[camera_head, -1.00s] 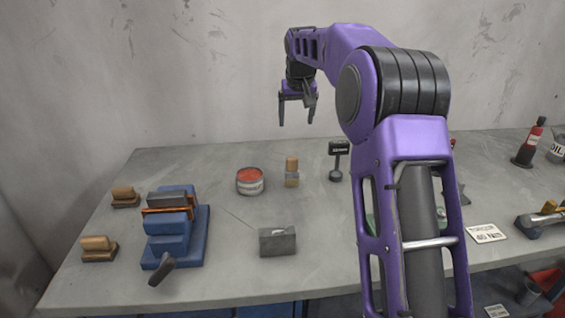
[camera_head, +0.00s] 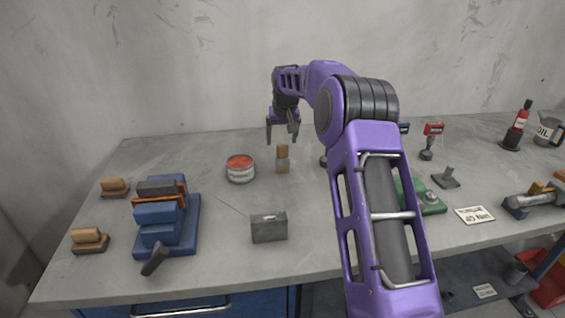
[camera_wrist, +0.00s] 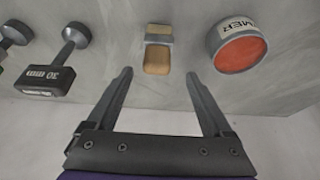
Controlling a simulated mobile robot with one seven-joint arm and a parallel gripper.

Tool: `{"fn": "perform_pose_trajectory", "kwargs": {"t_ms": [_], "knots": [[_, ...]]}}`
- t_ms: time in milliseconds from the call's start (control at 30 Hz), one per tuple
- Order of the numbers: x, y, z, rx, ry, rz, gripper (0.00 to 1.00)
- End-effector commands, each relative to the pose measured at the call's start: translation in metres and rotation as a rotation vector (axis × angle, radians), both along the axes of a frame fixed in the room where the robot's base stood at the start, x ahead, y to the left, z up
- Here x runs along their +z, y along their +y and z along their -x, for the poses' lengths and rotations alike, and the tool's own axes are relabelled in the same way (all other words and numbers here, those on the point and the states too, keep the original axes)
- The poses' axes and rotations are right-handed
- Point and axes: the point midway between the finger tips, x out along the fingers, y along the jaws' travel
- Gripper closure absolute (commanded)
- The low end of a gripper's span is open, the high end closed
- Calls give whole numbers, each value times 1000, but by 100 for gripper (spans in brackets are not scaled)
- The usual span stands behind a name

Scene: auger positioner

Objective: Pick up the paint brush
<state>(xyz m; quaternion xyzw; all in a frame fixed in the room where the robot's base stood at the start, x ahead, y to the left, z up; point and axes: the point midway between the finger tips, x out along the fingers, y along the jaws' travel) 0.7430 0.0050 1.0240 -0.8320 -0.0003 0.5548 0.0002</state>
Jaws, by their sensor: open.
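The paint brush (camera_head: 283,158) lies on the grey table (camera_head: 225,210), with a tan part and a grey band. My gripper (camera_head: 282,136) is open and empty, just above and behind the brush in the head view. In the wrist view the brush (camera_wrist: 158,50) shows ahead of my open gripper (camera_wrist: 158,80), roughly centred between the two fingers and beyond their tips. Nothing is between the fingers.
A red-topped paint can (camera_head: 240,168) stands just left of the brush; it also shows in the wrist view (camera_wrist: 238,50). A grey box (camera_head: 268,227) and a blue vise (camera_head: 165,220) sit nearer the front.

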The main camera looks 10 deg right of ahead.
Motion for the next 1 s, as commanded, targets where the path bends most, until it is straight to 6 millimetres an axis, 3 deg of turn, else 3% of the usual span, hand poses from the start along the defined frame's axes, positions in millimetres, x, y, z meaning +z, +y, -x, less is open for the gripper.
{"fn": "perform_pose_trajectory", "kwargs": {"t_ms": [200, 533, 1000], "knots": [[-31, -5, -13, 0, 3, 0, 15], [-37, -5, -16, 0, 1, 1, 15], [-37, -5, -16, 0, 1, 1, 100]]}}
